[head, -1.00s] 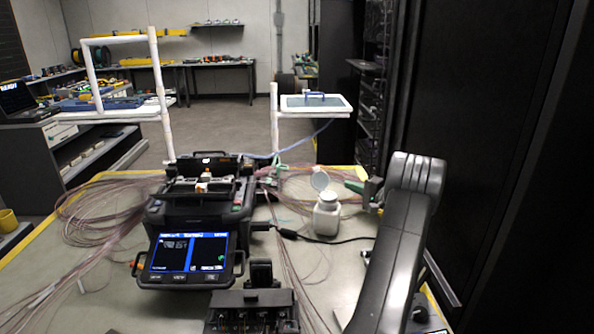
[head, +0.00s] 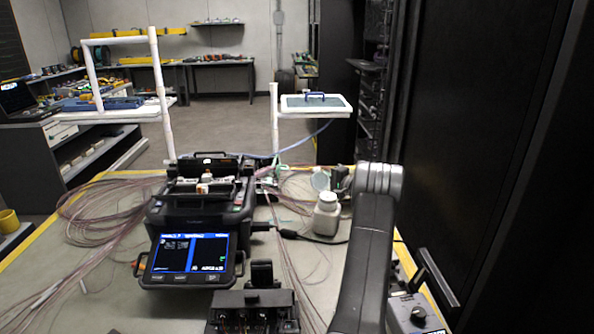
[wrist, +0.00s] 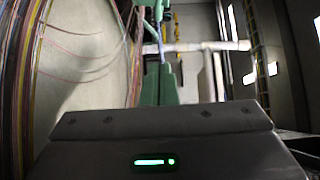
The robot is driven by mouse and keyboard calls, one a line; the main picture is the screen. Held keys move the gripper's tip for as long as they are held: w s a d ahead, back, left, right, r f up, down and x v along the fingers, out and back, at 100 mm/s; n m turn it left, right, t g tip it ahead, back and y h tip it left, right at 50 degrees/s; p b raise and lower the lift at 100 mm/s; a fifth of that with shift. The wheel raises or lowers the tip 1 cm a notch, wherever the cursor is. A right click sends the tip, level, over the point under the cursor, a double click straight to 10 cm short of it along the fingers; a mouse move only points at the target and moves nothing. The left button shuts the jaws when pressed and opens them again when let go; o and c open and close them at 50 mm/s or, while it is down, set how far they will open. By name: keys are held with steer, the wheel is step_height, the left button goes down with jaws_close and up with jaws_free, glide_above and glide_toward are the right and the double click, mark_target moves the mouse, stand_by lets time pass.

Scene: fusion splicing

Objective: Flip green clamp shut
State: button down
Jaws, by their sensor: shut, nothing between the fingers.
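My gripper (wrist: 160,68) has green fingers, shut and empty, pointing away from the wrist camera. In the head view my gripper (head: 340,178) is mostly hidden behind my arm, just right of and behind the white bottle. A small pale green piece, apparently the green clamp (head: 270,178), stands right of the splicer near the thin white post. Whether it is open is too small to tell. A pale green part also shows beyond my fingertips in the wrist view (wrist: 155,6). My gripper is apart from the clamp, to its right in the head view.
The black fusion splicer (head: 198,215) with a lit screen stands on the table. Loose fibre bundles (head: 95,215) spread over the table. A dark rack (head: 480,130) stands at the right.

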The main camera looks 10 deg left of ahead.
steer(key=x, duration=0.7)
steer(key=shift+a+p, duration=0.2)
steer(key=shift+p, duration=0.1)
steer(key=shift+s+a, duration=0.2)
steer(key=shift+a, duration=0.35)
steer(key=shift+s+a, duration=0.25)
steer(key=shift+a, duration=0.35)
steer(key=shift+s+a, duration=0.15)
steer(key=shift+a, duration=0.45)
steer(key=shift+s+a+r+n+h, duration=0.1)
steer(key=shift+a+r+n+h, duration=0.1)
steer(key=shift+r+n+h, duration=0.2)
steer(key=shift+s+a+r+n+g+h+b, duration=0.1)
steer(key=shift+a+r+n+g+h+b, duration=0.25)
steer(key=shift+a+r+n+h, duration=0.2)
steer(key=shift+s+a+r+n+h+b, duration=0.2)
steer(key=shift+a+r+n+h+b, duration=0.2)
steer(key=shift+a+r+h, duration=0.2)
steer(key=shift+a, duration=0.15)
